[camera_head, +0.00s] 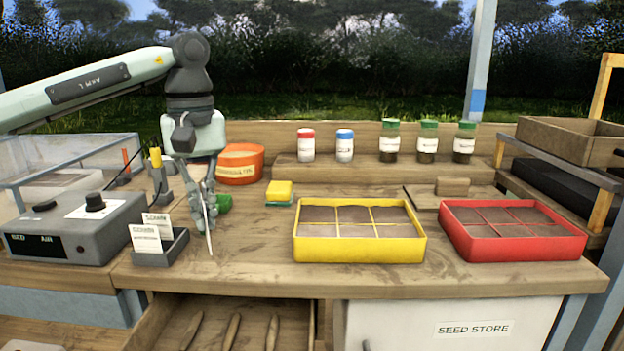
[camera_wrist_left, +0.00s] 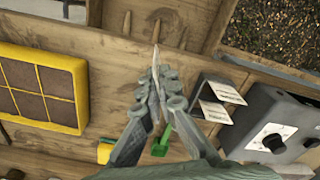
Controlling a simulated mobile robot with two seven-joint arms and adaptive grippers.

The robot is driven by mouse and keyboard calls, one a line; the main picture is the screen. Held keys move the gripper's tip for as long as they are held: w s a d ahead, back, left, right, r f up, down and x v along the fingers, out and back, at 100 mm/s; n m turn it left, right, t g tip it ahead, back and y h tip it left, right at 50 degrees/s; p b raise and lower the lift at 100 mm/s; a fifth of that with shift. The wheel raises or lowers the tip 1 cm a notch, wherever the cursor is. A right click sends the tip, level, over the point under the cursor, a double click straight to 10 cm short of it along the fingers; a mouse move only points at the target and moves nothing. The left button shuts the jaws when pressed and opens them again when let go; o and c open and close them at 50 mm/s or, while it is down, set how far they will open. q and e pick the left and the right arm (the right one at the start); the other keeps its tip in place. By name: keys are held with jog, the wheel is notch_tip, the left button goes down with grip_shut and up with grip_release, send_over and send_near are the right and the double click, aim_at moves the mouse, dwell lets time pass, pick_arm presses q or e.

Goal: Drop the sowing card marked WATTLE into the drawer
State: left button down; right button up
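My left gripper (camera_head: 208,212) hangs fingers-down over the front of the bench, right of the card holder. It is shut on a thin white card (camera_head: 209,242), seen nearly edge-on; its writing is not readable. In the left wrist view the fingertips (camera_wrist_left: 156,88) pinch the same card (camera_wrist_left: 154,60). The drawer (camera_head: 150,322) is open below the bench's front edge, with several slim wooden tools lying in it; it also shows in the left wrist view (camera_wrist_left: 207,22). Two more cards (camera_head: 147,238) stand in the dark holder (camera_head: 175,246); their small lettering is unclear. My right gripper is out of view.
A grey control box (camera_head: 75,228) stands left of the holder. Yellow (camera_head: 360,250) and red (camera_head: 515,249) seed trays fill the right.

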pick_arm(q)
jog(key=shift+s+f, duration=0.15)
jog(key=shift+f, duration=2.75)
jog(key=c, duration=1.6)
grip_release()
jog(key=shift+c, duration=0.2)
notch_tip(320, 180, up, 12)
